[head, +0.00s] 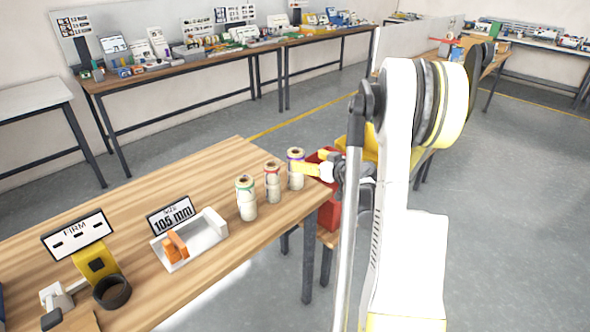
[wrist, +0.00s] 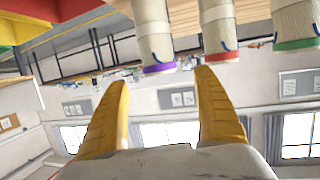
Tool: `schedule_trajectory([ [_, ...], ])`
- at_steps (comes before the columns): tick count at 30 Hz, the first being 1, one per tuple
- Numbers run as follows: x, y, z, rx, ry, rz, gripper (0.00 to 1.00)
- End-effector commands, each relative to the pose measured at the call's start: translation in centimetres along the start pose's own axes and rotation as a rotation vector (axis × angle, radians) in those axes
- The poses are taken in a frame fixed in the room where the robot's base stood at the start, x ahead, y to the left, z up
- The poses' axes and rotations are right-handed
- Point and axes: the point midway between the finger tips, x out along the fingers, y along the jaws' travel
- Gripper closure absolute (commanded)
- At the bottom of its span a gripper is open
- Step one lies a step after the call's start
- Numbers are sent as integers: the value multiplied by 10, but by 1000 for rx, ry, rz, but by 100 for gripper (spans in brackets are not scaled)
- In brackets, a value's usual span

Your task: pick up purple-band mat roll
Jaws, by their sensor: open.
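The purple-band mat roll (head: 295,170) stands upright near the right end of the wooden table, the rightmost of three cream rolls. In the wrist view the picture is inverted and the roll (wrist: 154,32) hangs from the top, its purple band just above the gap between my fingertips. My gripper (wrist: 163,78) is open, with two yellow fingers and nothing between them. In the head view my gripper (head: 304,168) is beside the roll on its right; I cannot tell whether they touch.
A red-band roll (head: 272,183) stands close left of the purple one, and a green-band roll (head: 246,199) left of that. A white tray (head: 212,235) with an orange piece and a 105 mm sign (head: 172,214) sit further left. A red bin (head: 329,213) is beyond the table's end.

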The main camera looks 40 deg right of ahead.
Motion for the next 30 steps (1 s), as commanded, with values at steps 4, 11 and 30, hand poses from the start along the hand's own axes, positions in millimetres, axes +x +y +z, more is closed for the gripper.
schedule_trajectory([
  [4,25,-1,2,-1,-1,-2,21],
  [11,56,0,-2,0,-1,-2,21],
  [30,80,0,-7,0,-2,0,79],
])
